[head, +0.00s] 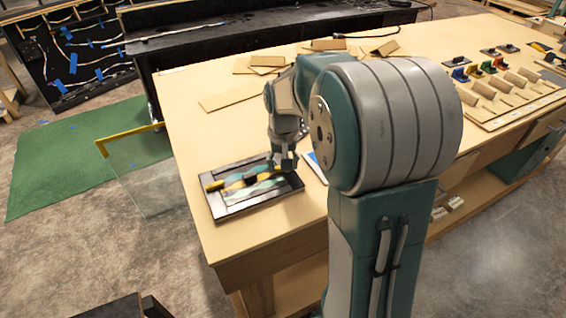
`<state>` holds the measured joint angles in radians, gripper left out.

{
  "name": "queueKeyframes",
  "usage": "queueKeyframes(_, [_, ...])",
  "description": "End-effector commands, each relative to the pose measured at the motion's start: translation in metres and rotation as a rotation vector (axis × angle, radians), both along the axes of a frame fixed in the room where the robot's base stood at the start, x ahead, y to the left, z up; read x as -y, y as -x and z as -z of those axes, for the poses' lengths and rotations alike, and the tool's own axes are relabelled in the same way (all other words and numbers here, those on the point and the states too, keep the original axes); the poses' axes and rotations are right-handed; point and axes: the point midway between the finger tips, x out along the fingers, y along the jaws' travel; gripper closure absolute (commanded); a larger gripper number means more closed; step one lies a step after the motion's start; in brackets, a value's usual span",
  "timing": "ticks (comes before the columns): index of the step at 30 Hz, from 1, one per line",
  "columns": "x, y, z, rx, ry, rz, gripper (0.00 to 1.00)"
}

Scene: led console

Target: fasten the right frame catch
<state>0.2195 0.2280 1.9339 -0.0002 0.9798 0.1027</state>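A dark rectangular frame (232,207) lies flat near the table's left front corner. Inside it is a panel with wavy teal and pale shapes. A yellow bar with a black middle part (250,179) lies across the panel. My gripper (287,168) points down at the right part of the frame, close to the bar's right end. Its fingers are too small to tell whether they are open or touching anything. The right frame catch cannot be made out; my gripper and arm cover part of that side.
The wooden table (195,140) has bare room behind the frame. Flat cardboard pieces (232,99) lie farther back. A clear sheet with a yellow edge (150,190) stands off the table's left side. Coloured parts and wooden blocks (490,95) sit at the right.

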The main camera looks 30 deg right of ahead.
Motion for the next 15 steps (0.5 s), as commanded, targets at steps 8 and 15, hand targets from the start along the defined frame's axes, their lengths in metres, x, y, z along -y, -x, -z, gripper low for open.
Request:
queueKeyframes(8, [-0.0011,0.0013,0.0011,0.001,-0.001,-0.199,0.82])
queueKeyframes(15, [-0.0010,0.0022,0.0010,0.001,-0.001,-0.299,0.82])
